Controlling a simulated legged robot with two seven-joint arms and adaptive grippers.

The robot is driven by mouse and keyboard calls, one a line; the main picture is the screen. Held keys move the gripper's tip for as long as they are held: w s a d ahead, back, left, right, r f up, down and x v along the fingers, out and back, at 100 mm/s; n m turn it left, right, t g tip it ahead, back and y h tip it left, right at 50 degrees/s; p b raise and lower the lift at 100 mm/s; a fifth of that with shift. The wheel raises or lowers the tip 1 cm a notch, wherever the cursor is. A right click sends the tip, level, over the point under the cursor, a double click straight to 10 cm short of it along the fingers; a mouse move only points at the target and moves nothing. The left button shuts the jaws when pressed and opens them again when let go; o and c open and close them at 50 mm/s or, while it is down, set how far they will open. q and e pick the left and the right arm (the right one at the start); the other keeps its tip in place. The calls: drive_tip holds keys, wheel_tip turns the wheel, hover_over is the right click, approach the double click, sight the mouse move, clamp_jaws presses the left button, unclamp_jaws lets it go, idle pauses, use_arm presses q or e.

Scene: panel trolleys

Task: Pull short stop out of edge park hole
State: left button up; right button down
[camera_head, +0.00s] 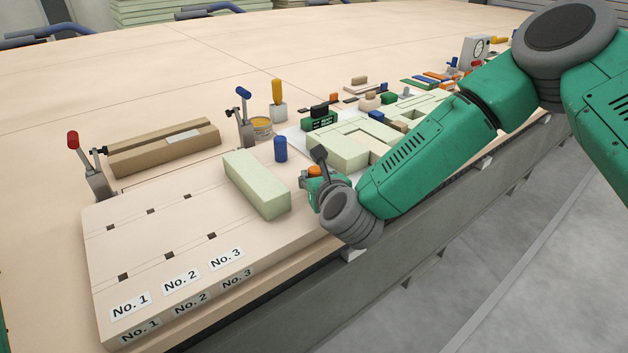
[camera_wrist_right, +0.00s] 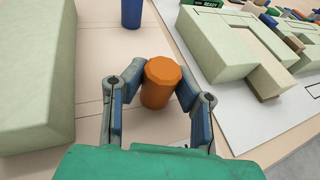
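The short stop, an orange faceted peg (camera_wrist_right: 160,82), stands at the board's right edge. In the head view only its orange top (camera_head: 315,172) shows. My right gripper (camera_wrist_right: 161,72) has its fingertips on both sides of the peg and appears shut on it. In the head view the right gripper (camera_head: 311,181) is low over the board edge, partly hidden by its own wrist. The edge park hole is hidden under the peg and gripper. The board (camera_head: 180,235) has several dark square holes and labels No. 1 to No. 3. My left gripper is not in view.
A pale green block (camera_head: 256,183) lies just left of the gripper; a blue peg (camera_head: 280,149) stands behind. A pale green stepped part (camera_head: 350,150) is close on the right. Toggle clamps (camera_head: 92,170) and a brown bar (camera_head: 165,150) are at the back left.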

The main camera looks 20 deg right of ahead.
sight(316, 170)
drive_tip(key=shift+r, duration=0.3)
drive_tip(key=shift+r+p, duration=0.65)
drive_tip(key=shift+r, duration=0.1)
wheel_tip(316, 170, up, 10)
drive_tip(key=p, duration=0.5)
drive_tip(key=shift+f+p, duration=0.2)
drive_tip(key=shift+p, duration=0.2)
idle(0.8)
idle(0.4)
